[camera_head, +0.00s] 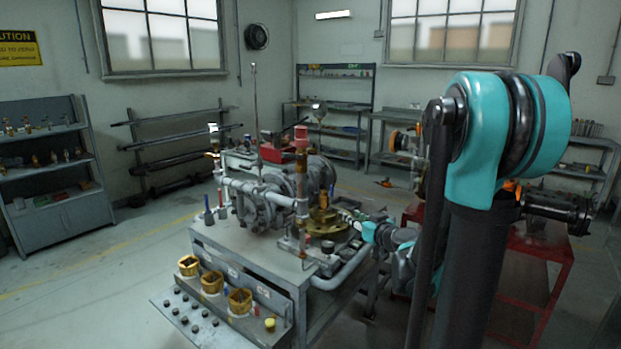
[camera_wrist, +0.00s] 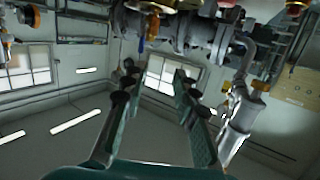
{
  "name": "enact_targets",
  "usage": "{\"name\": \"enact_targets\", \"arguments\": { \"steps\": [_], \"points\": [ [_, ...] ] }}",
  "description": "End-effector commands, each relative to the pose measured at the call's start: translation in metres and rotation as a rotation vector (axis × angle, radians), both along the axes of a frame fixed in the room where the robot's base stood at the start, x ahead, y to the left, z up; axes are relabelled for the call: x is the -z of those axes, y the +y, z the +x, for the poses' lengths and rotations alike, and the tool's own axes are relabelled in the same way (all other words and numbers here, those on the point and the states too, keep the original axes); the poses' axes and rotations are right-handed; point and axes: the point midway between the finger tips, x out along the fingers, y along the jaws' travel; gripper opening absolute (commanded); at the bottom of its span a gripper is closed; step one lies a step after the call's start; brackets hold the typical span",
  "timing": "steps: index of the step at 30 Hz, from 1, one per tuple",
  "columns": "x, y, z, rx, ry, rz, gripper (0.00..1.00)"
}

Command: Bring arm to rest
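The valve assembly stands on a grey workbench (camera_head: 250,262), with grey pipework (camera_head: 262,205), a brass-coloured valve body (camera_head: 322,224) and a red-topped upright pipe (camera_head: 301,165). My teal arm rises in the right foreground of the head view and bends back toward the bench. My gripper (camera_head: 350,219) is small there, just right of the brass body; I cannot tell if it touches. In the tilted wrist view, the gripper (camera_wrist: 156,74) has its two fingers apart with nothing between them. Grey pipework (camera_wrist: 190,32) shows beyond the fingertips, along the top.
Several yellow cups (camera_head: 211,282) and dark knobs line the bench's front ledge. A red table (camera_head: 540,262) stands at the right, partly behind my arm. Shelves (camera_head: 50,165) stand at the left wall. The floor (camera_head: 95,290) at the left is clear.

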Motion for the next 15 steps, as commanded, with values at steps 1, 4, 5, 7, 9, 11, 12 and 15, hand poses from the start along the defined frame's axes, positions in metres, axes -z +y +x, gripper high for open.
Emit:
{"name": "enact_targets", "arguments": {
  "steps": [1,4,5,7,9,11,12,15],
  "points": [
    [0.003,0.004,-0.006,-0.013,0.019,-0.003,0.29],
    [0.010,0.014,-0.020,-0.039,0.070,-0.007,0.29],
    [0.013,0.016,-0.024,-0.047,0.088,-0.009,0.29],
    [0.021,0.023,-0.037,-0.065,0.139,-0.014,0.29],
    [0.031,0.029,-0.052,-0.080,0.196,-0.022,0.29],
    [0.041,0.033,-0.066,-0.090,0.257,-0.030,0.29],
    [0.049,0.035,-0.078,-0.094,0.304,-0.037,0.29],
    [0.075,0.037,-0.116,-0.087,0.454,-0.065,0.29]
  ]
}}
